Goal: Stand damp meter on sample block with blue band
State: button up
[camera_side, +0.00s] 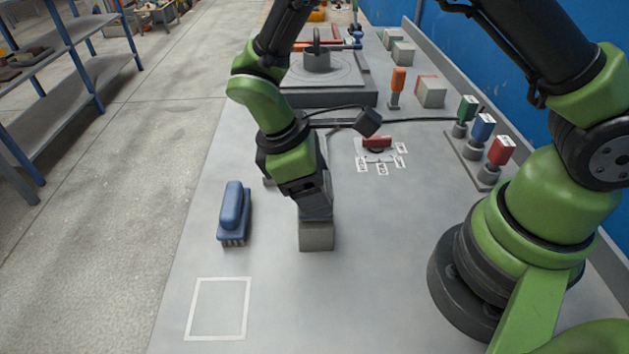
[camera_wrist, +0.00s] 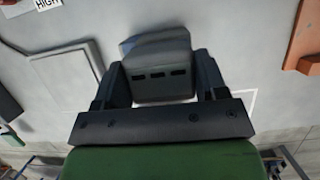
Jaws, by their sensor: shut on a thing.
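My gripper (camera_side: 316,214) points down and is shut on a grey thing with three dark slots (camera_wrist: 160,85), seen between its fingers in the wrist view. In the side view a pale grey block (camera_side: 316,237) shows directly under the fingers; I cannot tell whether it is held or touched from above. No blue band is clear on it. I cannot tell for certain which thing is the damp meter.
A blue brush (camera_side: 232,212) lies left of the gripper. An empty white outline (camera_side: 218,308) is at the front left. An orange-handled tool (camera_side: 398,82) stands behind. Green, blue and red labelled pieces (camera_side: 483,127) stand at right, near a red piece (camera_side: 377,142) among labels.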

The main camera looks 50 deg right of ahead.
jog(key=o, duration=1.2)
jog(key=shift+f, duration=0.1)
jog(key=shift+c, duration=0.2)
jog(key=v, duration=1.2)
jog(key=shift+r, duration=0.2)
jog(key=s+d+r+m+t+y, duration=0.45)
jog(key=s+d+r+m, duration=0.2)
jog(key=r, duration=0.35)
jog(key=s+d+m+t, duration=0.4)
jog(key=s+m+t, duration=0.2)
jog(key=s, duration=0.2)
jog(key=shift+r+m+y, duration=0.35)
jog(key=shift+r, duration=0.1)
